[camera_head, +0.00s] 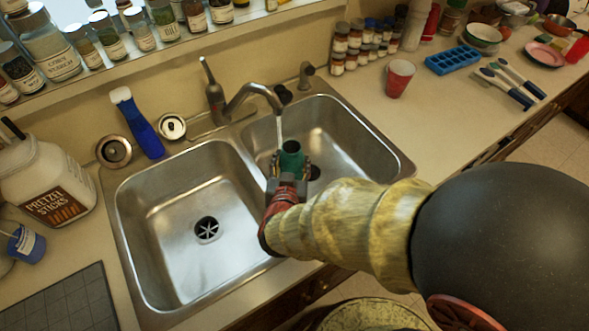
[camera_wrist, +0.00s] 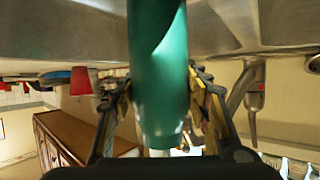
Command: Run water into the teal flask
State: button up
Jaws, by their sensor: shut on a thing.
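The teal flask (camera_head: 291,160) is held upright over the right sink basin (camera_head: 335,125), its dark open mouth facing up. My gripper (camera_head: 288,168) is shut on its sides. The wrist view shows the flask (camera_wrist: 158,70) between my two fingers (camera_wrist: 160,100). The faucet (camera_head: 250,92) has its spout over the right basin. A thin stream of water (camera_head: 279,128) falls from it to the left edge of the flask's mouth. I cannot tell whether the stream enters the mouth or runs down beside it. The water level inside is hidden.
The left basin (camera_head: 180,190) is empty, with a drain. A red cup (camera_head: 398,78), spice jars (camera_head: 352,45) and a blue ice tray (camera_head: 459,60) sit to the right. The counter's front right is clear.

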aim_at(287, 149)
jog(key=w+a+f+b, duration=0.1)
jog(key=w+a, duration=0.1)
jog(key=w, duration=0.3)
jog(key=w+a+f+b, duration=0.2)
jog(key=w, duration=0.4)
jog(key=shift+a, duration=0.3)
jog(key=shift+w, duration=0.1)
dwell(1.3)
jog(key=shift+s+d+p, duration=0.15)
jog(key=shift+s+d, duration=0.2)
jog(key=shift+s, duration=0.45)
jog(key=shift+s+d+p, duration=0.2)
jog(key=shift+s+d, duration=0.1)
jog(key=shift+s, duration=0.55)
jog(key=shift+s+d+p, duration=0.15)
jog(key=shift+s+d, duration=0.2)
jog(key=shift+s, duration=0.45)
jog(key=shift+s+d+r+p, duration=0.2)
jog(key=shift+s+r+p, duration=0.25)
jog(key=shift+r+p, duration=0.4)
jog(key=shift+s+d+r+p, duration=0.2)
jog(key=shift+s+r+p, duration=0.3)
jog(key=shift+r+p, duration=0.35)
jog(key=shift+s+d+r+p, duration=0.2)
jog(key=shift+s+r+p, duration=0.25)
jog(key=shift+r+p, duration=0.4)
